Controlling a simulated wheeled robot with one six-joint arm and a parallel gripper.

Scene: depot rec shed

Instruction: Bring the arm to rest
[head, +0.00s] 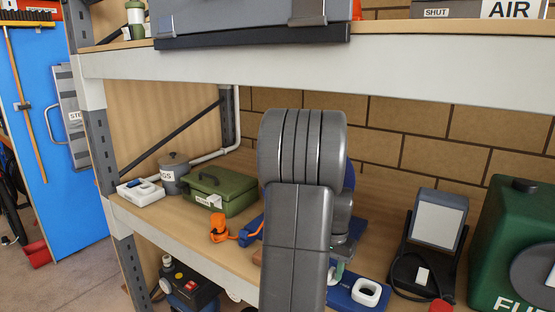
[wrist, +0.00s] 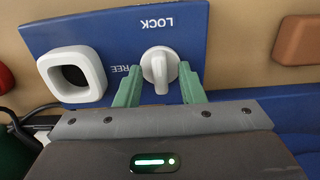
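My arm reaches into the lower shelf bay in the head view, and its dark grey links hide much of the middle. My gripper (wrist: 160,84) shows two green fingers standing apart on either side of a white knob (wrist: 160,65). Gaps show beside the knob's narrow grip, so the fingers do not appear closed on it. The knob sits on a blue panel (wrist: 115,35) marked LOCK and FREE, with the lettering upside down in the wrist view. In the head view, a green fingertip (head: 338,271) shows beside the arm near the blue panel (head: 343,293).
A white square ring (wrist: 72,74) stands on the panel beside the left finger. A brown block (wrist: 300,40) lies to the right. On the shelf are a green box (head: 222,192), a grey screen device (head: 437,225) and a green fuel can (head: 500,230). The upper shelf edge (head: 300,65) runs overhead.

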